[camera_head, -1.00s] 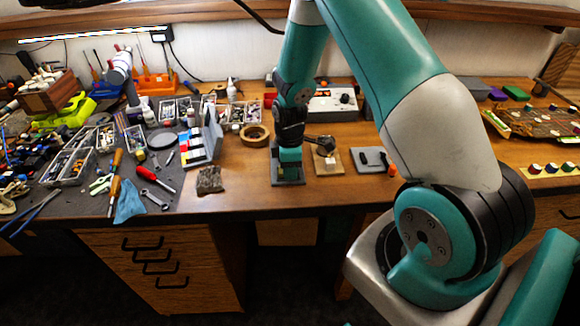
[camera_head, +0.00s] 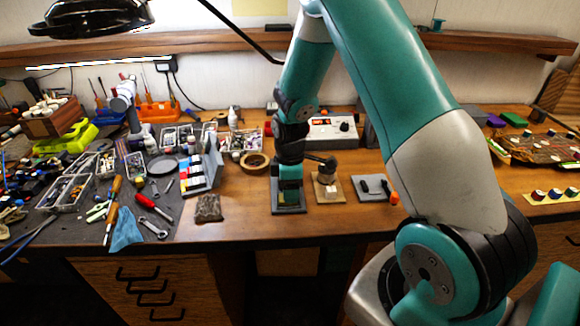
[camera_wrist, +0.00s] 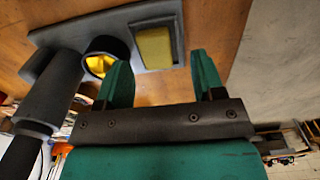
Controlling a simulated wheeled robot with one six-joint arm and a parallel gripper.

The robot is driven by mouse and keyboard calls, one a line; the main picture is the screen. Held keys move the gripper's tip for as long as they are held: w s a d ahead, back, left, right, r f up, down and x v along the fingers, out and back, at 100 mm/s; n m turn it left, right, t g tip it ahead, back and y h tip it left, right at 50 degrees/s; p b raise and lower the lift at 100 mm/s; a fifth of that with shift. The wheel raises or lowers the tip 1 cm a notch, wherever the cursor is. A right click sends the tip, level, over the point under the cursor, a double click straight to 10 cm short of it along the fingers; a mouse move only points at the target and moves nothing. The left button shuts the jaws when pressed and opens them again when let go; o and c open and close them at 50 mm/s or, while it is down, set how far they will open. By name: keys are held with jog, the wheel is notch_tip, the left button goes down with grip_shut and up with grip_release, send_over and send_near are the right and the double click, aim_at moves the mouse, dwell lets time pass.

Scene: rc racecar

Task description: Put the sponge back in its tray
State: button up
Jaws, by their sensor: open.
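In the head view my gripper (camera_head: 290,183) is low over the grey base (camera_head: 289,210) near the bench's front edge.
A dark ring with yellow filling (camera_wrist: 100,62) and a grey cylindrical holder (camera_wrist: 50,95) stand beside the tray. A wooden block board (camera_head: 328,190) is right of my gripper. A brown piece (camera_head: 208,208) lies left. Bare bench lies between.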

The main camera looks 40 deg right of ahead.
jog(key=s+a+r+m+b, duration=0.1)
jog(key=a+r, duration=0.2)
jog(key=r, duration=0.4)
jog(key=s+a+r, duration=0.1)
jog(key=a+r, duration=0.3)
jog(key=r, duration=0.3)
jog(key=s+a+r+m+y, duration=0.1)
jog(key=s+a+r+y, duration=0.1)
jog(key=s+a+r, duration=0.2)
jog(key=s+a+r+m+y, duration=0.2)
jog(key=s+a+r, duration=0.3)
jog(key=s+a, duration=0.6)
jog(key=s, duration=0.5)
